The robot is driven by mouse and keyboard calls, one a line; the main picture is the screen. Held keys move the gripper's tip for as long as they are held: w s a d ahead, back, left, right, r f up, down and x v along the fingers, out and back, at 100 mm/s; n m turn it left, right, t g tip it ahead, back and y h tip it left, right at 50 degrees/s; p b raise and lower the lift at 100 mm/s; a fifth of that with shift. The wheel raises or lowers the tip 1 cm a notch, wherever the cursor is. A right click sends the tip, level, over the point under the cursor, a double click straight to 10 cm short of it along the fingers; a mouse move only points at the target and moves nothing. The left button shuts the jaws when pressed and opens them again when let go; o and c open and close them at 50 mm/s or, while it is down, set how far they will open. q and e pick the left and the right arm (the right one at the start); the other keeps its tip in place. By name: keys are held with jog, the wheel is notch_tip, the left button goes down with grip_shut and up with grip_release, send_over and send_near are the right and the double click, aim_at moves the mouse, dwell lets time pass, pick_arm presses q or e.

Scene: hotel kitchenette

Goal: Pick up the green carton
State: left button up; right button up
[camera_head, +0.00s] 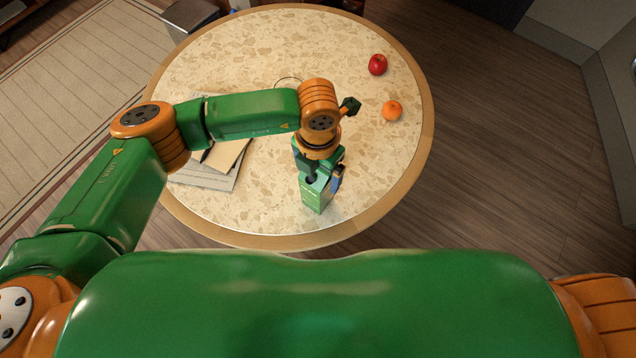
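The green carton (317,196) is at the front part of the round table (250,40), close to the near rim. It looks upright. My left gripper (323,178) reaches down over the carton from above, with its dark fingers at the carton's upper end. The wrist and fingers hide part of the carton's top. I cannot tell whether the fingers press on its sides or stand slightly apart from them. I also cannot tell whether its base touches the table. My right gripper is out of view.
A red apple (377,65) and an orange (392,111) lie on the right side of the table. Papers and a tan envelope (227,155) lie on the left, partly under my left arm. The table between carton and orange is clear.

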pick_arm(q)
jog(key=shift+a, duration=0.1)
grip_shut()
jog(key=shift+r, duration=0.1)
